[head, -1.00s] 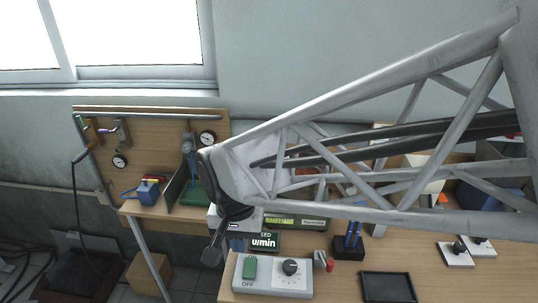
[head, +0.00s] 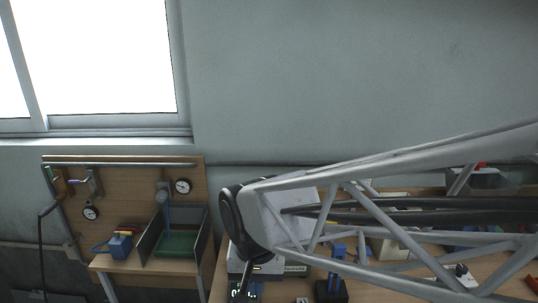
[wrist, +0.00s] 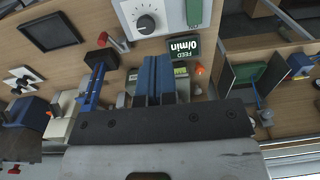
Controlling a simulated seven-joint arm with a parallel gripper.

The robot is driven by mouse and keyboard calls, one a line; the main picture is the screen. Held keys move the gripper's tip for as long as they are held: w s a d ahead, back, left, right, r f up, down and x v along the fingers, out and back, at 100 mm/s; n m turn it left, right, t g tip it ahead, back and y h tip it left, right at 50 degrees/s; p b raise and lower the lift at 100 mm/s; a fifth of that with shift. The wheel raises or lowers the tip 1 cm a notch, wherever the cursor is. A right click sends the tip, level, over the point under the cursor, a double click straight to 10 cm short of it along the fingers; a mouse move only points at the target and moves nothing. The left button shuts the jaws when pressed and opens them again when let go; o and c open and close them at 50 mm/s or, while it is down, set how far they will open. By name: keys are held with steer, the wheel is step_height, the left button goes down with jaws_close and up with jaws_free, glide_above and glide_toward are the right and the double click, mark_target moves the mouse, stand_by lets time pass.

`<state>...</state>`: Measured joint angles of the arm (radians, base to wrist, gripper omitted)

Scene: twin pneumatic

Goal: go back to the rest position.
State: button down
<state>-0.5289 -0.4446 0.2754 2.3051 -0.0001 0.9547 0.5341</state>
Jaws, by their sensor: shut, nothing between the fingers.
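My gripper (wrist: 155,65) shows in the wrist view as two blue-faced fingers side by side, shut with nothing between them. It hangs above the bench, and the fingertips cover part of the scene near the small green display (wrist: 183,48). In the head view, my lattice arm reaches in from the right. Its rounded end stands over the left part of the bench, with the dark gripper end (head: 243,284) pointing down near the bottom edge, too small to read there.
The wrist view shows a control box with a dial (wrist: 146,24), a black tray (wrist: 51,31) and a blue stand (wrist: 95,85) on the bench.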

steer(key=s+d+r+t, duration=0.1)
steer(key=s+d+r, duration=0.1)
steer(key=d, duration=0.8)
steer(key=s+d+r+t, duration=0.1)
steer(key=s+d+r, duration=0.1)
steer(key=d, duration=0.9)
steer(key=shift+s, duration=0.85)
steer(key=shift+w+a, duration=0.1)
steer(key=shift+w, duration=0.05)
steer(key=w+a+f, duration=0.2)
steer(key=w+a, duration=0.1)
steer(key=a, duration=0.6)
steer(key=w+a+f, duration=0.2)
steer(key=w+a, duration=0.1)
steer(key=a, duration=0.5)
steer(key=w+a+f, duration=0.3)
steer(key=a, duration=0.6)
steer(key=shift+a, duration=0.35)
steer(key=shift+f, duration=0.1)
